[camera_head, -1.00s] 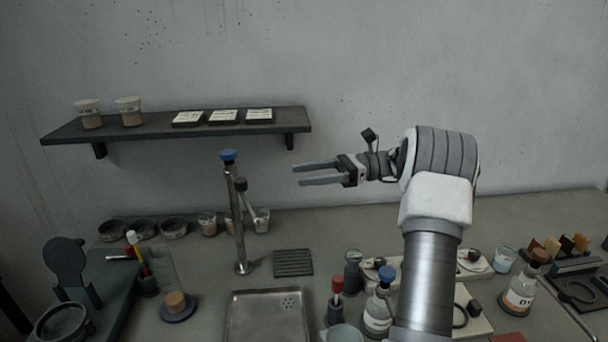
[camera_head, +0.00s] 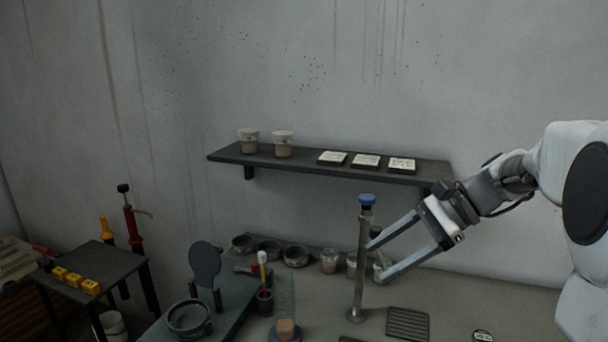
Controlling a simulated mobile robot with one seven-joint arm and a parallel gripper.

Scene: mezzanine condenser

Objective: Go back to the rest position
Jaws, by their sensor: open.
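My gripper (camera_head: 378,258) is open, with its two long grey fingers spread and pointing left and down. My arm comes in from the right edge.
A dark wall shelf (camera_head: 225,155) above holds two lidded cups (camera_head: 283,145) and three labelled cards (camera_head: 366,161). Several dark bowls (camera_head: 269,250) and a small cup (camera_head: 329,262) stand along the wall. A slotted drain plate (camera_head: 408,323) lies right of the post. A side table (camera_head: 120,263) with yellow blocks stands left.

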